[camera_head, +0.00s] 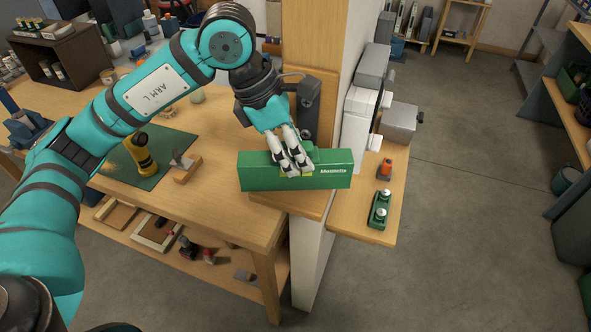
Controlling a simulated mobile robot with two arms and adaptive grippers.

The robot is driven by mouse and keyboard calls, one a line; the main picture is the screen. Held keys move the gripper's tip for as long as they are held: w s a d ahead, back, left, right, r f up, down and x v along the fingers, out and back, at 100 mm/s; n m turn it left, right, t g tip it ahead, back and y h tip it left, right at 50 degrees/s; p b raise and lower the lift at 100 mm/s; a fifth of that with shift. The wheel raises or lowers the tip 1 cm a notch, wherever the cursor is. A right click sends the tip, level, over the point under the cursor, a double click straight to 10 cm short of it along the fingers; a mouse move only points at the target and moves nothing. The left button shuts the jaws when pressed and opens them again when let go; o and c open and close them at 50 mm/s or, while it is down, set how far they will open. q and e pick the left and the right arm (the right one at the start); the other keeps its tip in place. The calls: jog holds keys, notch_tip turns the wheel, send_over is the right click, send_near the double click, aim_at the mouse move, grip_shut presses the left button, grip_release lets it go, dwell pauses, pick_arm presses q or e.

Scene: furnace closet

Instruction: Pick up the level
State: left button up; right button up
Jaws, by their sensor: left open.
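A long green box-shaped body with white lettering, which looks like the level (325,178), sits at the corner of the wooden workbench by the white wall end. A little yellow shows on it under the fingers. My left gripper (294,172) reaches down over the middle of the level, with its pale fingers at the top and front face. The jaws are open. The fingers hide part of the level, and I cannot tell whether they touch it. My right gripper is not in view.
A dark upright device (308,105) stands just behind the level. Right of the wall end, a small shelf (383,233) holds a green item with silver knobs (378,210) and an orange-topped item (385,169). Open floor lies right.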

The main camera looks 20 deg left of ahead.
pick_arm(q)
jog(key=shift+p+x, duration=0.6)
jog(key=shift+x, duration=1.3)
jog(key=shift+w, duration=0.1)
grip_shut()
jog(key=shift+r, duration=0.1)
